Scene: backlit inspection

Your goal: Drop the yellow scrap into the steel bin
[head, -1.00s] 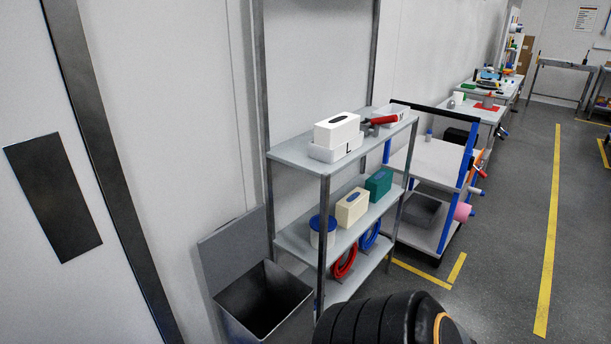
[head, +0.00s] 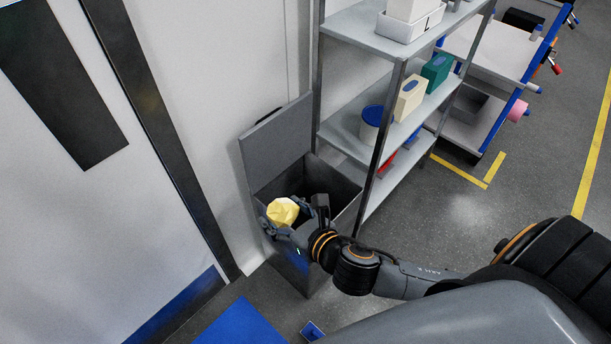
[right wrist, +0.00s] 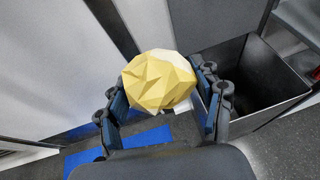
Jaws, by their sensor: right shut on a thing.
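The yellow scrap (head: 282,211) is a crumpled, faceted lump. My right gripper (head: 287,215) is shut on it, and in the right wrist view the scrap (right wrist: 158,80) sits between the two fingers (right wrist: 160,92). The steel bin (head: 345,180) is a grey open-topped box with its lid raised against the wall. In the head view the scrap appears over the bin's front left edge. In the right wrist view the bin (right wrist: 262,95) opens to the right of the scrap, its inside dark. My left gripper is not in view.
A grey shelf rack (head: 365,40) with boxes and a blue-lidded tub (head: 374,122) stands close to the bin's right. A white wall and door are on the left. A blue mat (head: 240,325) lies on the floor in front. Open floor lies to the right.

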